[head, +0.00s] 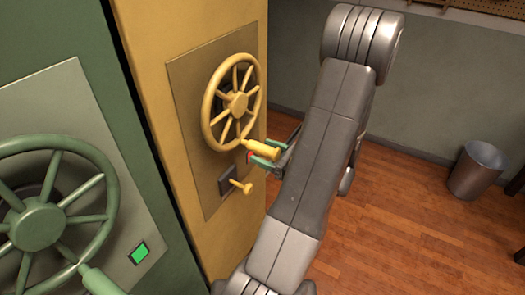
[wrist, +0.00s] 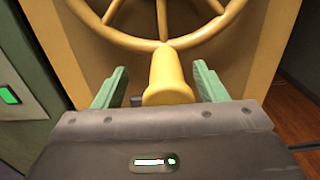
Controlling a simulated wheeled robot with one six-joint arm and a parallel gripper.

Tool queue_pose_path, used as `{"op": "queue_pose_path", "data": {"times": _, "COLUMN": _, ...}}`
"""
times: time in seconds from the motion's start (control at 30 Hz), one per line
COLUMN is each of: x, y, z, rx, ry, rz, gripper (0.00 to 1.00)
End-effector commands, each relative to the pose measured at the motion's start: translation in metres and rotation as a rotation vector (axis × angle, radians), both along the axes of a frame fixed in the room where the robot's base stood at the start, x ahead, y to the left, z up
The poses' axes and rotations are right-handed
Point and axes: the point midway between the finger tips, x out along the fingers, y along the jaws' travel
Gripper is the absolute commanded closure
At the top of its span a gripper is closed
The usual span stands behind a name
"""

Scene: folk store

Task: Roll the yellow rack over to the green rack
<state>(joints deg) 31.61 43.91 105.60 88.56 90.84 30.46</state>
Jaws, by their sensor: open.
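The yellow rack (head: 150,60) stands upright with a yellow spoked handwheel (head: 236,101) on its end panel. A yellow handle (head: 262,148) sticks out from the wheel's lower rim. The green rack (head: 60,30) stands to its left with a green handwheel (head: 40,222). A narrow dark seam shows between the racks; I cannot tell how wide the gap is. My gripper (head: 264,154) is at the yellow handle. In the wrist view its green fingers are open, one on each side of the handle (wrist: 168,78), with visible space at both sides.
A small yellow knob (head: 240,187) on a dark plate sits below the yellow wheel. A lit green square (head: 139,252) is on the green rack's panel. A metal bin (head: 478,170) stands by the grey wall at right. The wooden floor (head: 400,230) between is clear.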

Motion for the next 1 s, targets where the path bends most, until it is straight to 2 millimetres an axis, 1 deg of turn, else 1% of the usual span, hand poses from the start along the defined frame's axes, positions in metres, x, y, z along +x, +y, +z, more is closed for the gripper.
{"op": "queue_pose_path", "data": {"times": 0.1, "x": -0.005, "y": -0.009, "z": 0.000, "rx": -0.001, "ry": 0.000, "rz": -0.003, "gripper": 0.35}}
{"op": "queue_pose_path", "data": {"times": 1.0, "x": -0.040, "y": -0.070, "z": 0.001, "rx": 0.000, "ry": 0.000, "rz": -0.001, "gripper": 0.35}}
